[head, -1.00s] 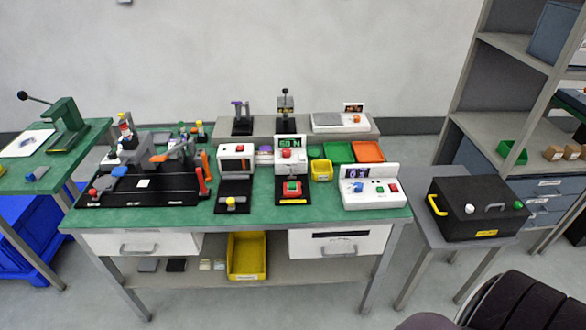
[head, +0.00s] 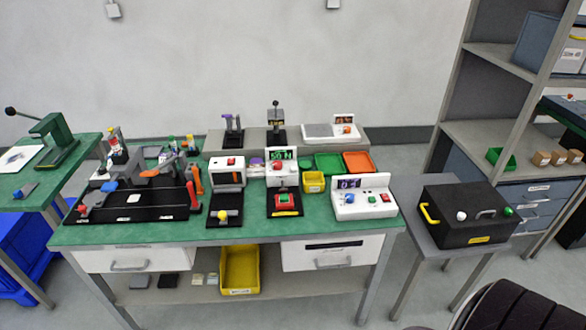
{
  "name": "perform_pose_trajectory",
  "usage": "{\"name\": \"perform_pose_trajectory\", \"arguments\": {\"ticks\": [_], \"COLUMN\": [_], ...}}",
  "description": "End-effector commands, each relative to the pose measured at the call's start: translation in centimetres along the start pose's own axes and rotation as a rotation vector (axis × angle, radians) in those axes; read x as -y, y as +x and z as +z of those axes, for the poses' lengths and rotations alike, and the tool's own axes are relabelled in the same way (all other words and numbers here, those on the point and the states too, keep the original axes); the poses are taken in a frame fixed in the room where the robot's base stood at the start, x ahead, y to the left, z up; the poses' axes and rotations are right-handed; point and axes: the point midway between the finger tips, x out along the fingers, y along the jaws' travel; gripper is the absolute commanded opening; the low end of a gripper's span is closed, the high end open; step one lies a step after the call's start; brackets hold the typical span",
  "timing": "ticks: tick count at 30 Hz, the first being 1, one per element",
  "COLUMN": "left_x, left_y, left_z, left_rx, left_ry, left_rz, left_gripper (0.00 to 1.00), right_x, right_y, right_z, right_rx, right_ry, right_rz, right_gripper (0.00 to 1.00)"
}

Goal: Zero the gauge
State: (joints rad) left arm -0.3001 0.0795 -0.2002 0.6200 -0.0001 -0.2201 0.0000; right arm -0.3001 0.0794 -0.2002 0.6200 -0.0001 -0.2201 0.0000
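A white unit with a green display reading about "50 N" (head: 282,175) stands mid-bench, with a red knob on its front. In front of it is a black plate with a red button in a green surround (head: 285,202). To the right is a white console (head: 361,204) with a small dark display, a blue knob, and green and red buttons. The display digits are too small to read surely. I cannot tell which of these is the gauge. Neither of my grippers is in view.
The green workbench (head: 150,236) also holds a black fixture tray (head: 135,212) at left and small yellow, green and orange bins. A black case (head: 465,215) sits on a side table at right. Shelving stands behind it. Open floor lies in front.

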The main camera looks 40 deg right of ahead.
Motion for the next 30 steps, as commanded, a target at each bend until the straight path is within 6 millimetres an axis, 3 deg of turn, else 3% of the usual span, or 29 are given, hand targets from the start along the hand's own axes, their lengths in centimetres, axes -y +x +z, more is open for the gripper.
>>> {"name": "perform_pose_trajectory", "arguments": {"ticks": [7, 30], "left_x": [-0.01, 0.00], "left_y": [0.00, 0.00], "left_z": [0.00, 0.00], "left_rx": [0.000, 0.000], "left_ry": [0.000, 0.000], "left_rz": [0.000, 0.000], "left_gripper": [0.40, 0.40], "right_x": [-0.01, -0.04], "right_y": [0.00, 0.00], "right_z": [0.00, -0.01], "right_rx": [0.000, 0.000], "right_ry": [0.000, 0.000], "right_rz": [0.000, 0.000], "right_gripper": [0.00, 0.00]}}
